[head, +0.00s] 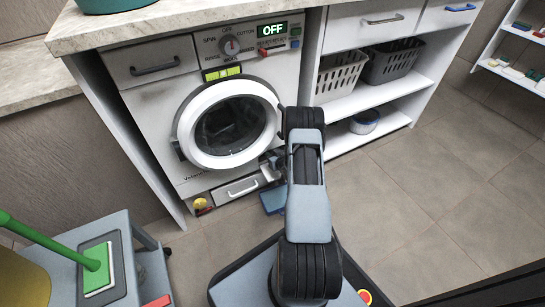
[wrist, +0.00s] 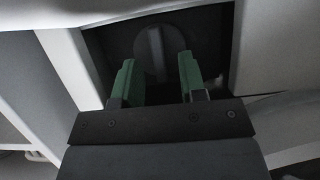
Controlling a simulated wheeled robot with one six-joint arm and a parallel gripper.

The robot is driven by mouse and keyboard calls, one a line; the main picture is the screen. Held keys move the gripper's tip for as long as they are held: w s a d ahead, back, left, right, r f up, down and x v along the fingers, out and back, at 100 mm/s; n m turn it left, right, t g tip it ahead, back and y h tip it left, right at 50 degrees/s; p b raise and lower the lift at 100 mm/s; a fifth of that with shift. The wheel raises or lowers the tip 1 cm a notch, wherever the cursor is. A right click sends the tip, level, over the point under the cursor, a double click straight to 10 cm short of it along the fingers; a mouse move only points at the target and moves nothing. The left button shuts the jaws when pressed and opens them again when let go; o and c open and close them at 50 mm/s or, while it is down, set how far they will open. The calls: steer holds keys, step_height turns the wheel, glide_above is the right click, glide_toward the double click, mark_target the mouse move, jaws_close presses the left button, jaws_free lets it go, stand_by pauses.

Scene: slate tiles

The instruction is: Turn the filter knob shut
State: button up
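The filter knob (wrist: 150,58) is a dark round disc with a raised upright grip bar, set in a dark square recess in the wrist view. My gripper (wrist: 157,80) is open, its two green fingertips pointing into the recess, one on each side of the knob's grip bar. I see a gap between the fingers; I cannot tell whether either touches the knob. In the head view my gripper (head: 270,168) is low at the front right of the washing machine (head: 155,105), partly behind my arm, and the knob is hidden there.
A blue tray (head: 273,199) lies on the floor below my gripper. A panel with a handle (head: 238,189) is at the machine's foot, with a small yellow and red thing (head: 203,206) left of it. A grey cart (head: 125,250) stands at front left. Floor at right is clear.

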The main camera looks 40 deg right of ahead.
steer(key=shift+w+d+f, duration=0.1)
steer(key=shift+w+f, duration=0.05)
steer(key=shift+w, duration=0.3)
steer(key=shift+c, duration=0.4)
jaws_close()
